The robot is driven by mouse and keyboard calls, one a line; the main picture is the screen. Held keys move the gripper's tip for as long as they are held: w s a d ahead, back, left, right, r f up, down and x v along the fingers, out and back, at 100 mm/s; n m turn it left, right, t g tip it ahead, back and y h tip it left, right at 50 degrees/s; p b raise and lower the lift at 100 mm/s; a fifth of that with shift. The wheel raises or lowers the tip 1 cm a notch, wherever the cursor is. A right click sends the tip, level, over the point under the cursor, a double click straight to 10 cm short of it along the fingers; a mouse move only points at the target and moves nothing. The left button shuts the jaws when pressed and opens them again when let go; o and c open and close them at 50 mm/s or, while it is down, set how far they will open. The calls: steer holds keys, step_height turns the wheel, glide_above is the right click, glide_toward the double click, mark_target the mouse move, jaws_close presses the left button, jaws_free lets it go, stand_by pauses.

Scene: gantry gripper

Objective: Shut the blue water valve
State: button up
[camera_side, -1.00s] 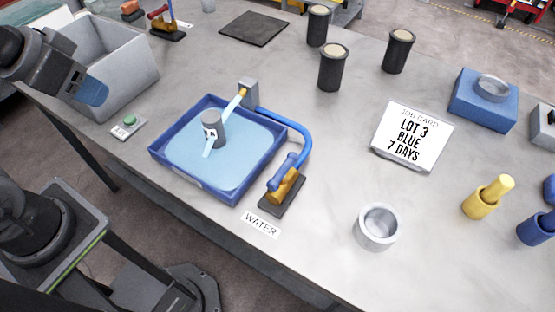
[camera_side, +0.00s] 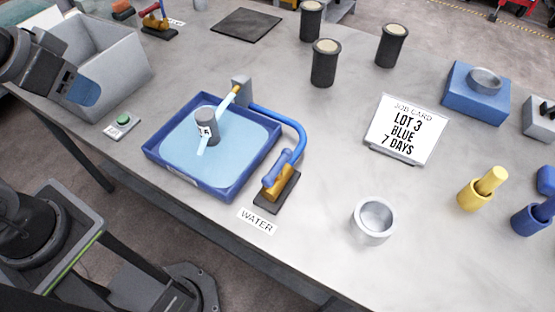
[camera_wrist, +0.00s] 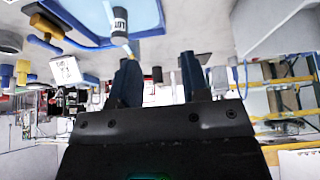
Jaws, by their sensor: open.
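The water valve (camera_side: 282,181) has a brass-coloured body on a dark base, beside the right corner of the blue tray (camera_side: 228,186). Its blue lever (camera_side: 273,170) lies roughly in line with the blue hose (camera_side: 294,128). The hose runs to a grey spout block (camera_side: 241,90), and pale water (camera_side: 225,108) streams from its nozzle into the tray. A grey labelled cylinder (camera_side: 207,125) stands in the water. My gripper (camera_side: 85,92) is at the left by the grey bin, far from the valve. In the wrist view its two dark blue fingers (camera_wrist: 159,82) are apart with nothing held.
A "WATER" label (camera_side: 257,221) lies before the valve. A metal cup (camera_side: 373,220) and job card (camera_side: 407,130) are to the right. Black cups stand behind. Table between is clear.

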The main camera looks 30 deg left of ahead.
steer(key=w+d+r+g, duration=0.2)
steer(key=w+d+r, duration=0.3)
steer(key=w+d, duration=0.1)
steer(key=g+y, duration=0.2)
steer(key=g, duration=0.2)
glide_above(281, 162)
steer(key=d, duration=0.3)
step_height(281, 162, down, 6)
steer(key=a+f, duration=0.1)
steer(key=f, duration=0.3)
steer(key=a+f, duration=0.1)
steer(key=f, duration=0.3)
steer(key=a+f, duration=0.1)
steer(key=f, duration=0.3)
steer(key=shift+f, duration=0.3)
steer(key=shift+c, duration=0.2)
jaws_close()
